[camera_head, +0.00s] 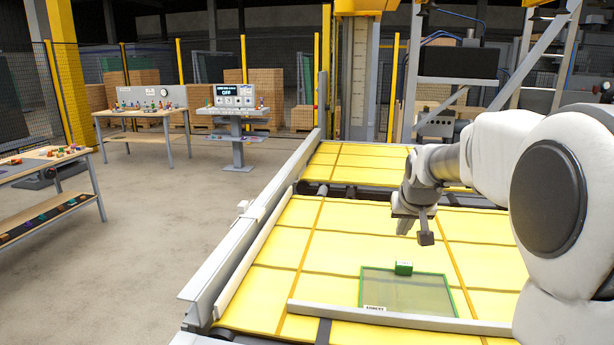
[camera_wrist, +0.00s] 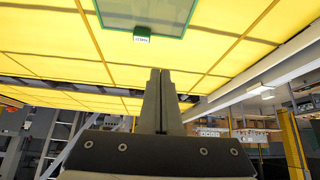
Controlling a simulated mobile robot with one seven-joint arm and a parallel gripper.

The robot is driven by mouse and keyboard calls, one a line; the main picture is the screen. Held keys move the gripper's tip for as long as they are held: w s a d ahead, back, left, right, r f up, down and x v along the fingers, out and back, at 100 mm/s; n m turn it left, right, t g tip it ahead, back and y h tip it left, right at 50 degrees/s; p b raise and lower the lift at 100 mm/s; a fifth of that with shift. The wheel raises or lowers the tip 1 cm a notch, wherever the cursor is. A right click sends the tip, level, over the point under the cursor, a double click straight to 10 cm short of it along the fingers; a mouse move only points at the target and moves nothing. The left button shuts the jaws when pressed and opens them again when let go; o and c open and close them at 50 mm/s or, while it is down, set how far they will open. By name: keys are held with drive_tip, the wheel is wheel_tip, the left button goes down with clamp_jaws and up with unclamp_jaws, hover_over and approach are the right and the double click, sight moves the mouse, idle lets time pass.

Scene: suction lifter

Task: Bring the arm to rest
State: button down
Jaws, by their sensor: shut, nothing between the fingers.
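My gripper (camera_head: 416,228) hangs above the yellow padded bed, pointing down. In the wrist view its two fingers (camera_wrist: 161,75) stand side by side with no object between them. My white arm reaches in from the right edge of the head view. A green-edged glass pane (camera_head: 400,293) lies on the yellow bed (camera_head: 250,297) below my gripper. A small green block (camera_head: 403,268) sits at the pane's far edge. It also shows in the wrist view (camera_wrist: 142,34) with a white label. My gripper is clear of the pane and the block.
A grey side rail (camera_head: 240,240) runs along the bed's left side, and a pale bar (camera_head: 400,318) lies in front of the pane. A control console (camera_head: 237,105) showing "OFF" and workbenches (camera_head: 140,112) stand farther back on the left. The floor (camera_head: 150,240) between is clear.

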drive_tip(key=s+a+r, duration=0.2)
drive_tip(key=s, duration=0.6)
drive_tip(key=s+a+r, duration=0.2)
drive_tip(key=s+a, duration=0.1)
drive_tip(key=s, duration=0.6)
drive_tip(key=s+a+f, duration=0.1)
drive_tip(key=s+f, duration=0.1)
drive_tip(key=s, duration=0.6)
drive_tip(key=s+a+f+n+g+y, duration=0.1)
drive_tip(key=s+f, duration=0.1)
drive_tip(key=s, duration=0.6)
drive_tip(key=shift+s+a+f+n, duration=0.2)
drive_tip(key=shift+s+f+n, duration=0.05)
drive_tip(key=shift+n, duration=0.05)
drive_tip(key=shift+d, duration=0.2)
